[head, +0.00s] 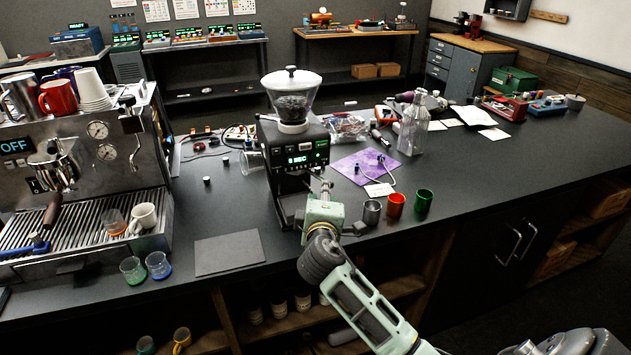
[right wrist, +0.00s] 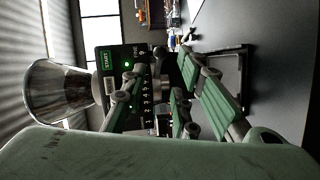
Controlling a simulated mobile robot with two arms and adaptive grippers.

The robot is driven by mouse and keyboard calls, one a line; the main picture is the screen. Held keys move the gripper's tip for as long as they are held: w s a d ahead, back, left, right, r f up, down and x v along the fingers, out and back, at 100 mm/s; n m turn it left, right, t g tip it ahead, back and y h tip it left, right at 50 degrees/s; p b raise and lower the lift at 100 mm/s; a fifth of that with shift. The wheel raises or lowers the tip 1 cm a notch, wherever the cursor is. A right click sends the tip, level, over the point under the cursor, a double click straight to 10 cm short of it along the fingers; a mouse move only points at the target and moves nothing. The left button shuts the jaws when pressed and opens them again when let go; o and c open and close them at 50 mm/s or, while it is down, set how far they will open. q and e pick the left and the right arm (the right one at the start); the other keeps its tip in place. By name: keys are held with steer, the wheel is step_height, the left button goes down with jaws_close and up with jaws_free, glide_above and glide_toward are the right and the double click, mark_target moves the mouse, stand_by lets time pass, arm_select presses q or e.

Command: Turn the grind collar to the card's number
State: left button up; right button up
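The coffee grinder (head: 295,145) stands mid-counter, with a clear bean hopper (head: 291,95) on top and a lit green display. In the right wrist view the grinder (right wrist: 113,60) appears on its side, with a START label and a column of numbers (right wrist: 146,98). A grey round part (right wrist: 158,82), perhaps the grind collar, shows between the fingers, partly hidden. My right gripper (head: 323,187) is at the grinder's front; its fingers (right wrist: 163,72) are apart. I cannot tell whether they touch the part. A small white card (head: 379,190) lies right of the grinder; its writing is unreadable. My left gripper is not in view.
An espresso machine (head: 85,170) stands at left. A dark flat mat (head: 229,253) lies left of the grinder.

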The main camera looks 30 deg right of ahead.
mark_target(318, 177)
steer(key=p+x, duration=0.1)
steer(key=x, duration=0.5)
steer(key=shift+w+d+p, duration=0.25)
steer(key=shift+w+p, duration=0.05)
steer(key=shift+w, duration=0.05)
steer(key=shift+w+d, duration=0.1)
steer(key=shift+w, duration=0.1)
jaws_close()
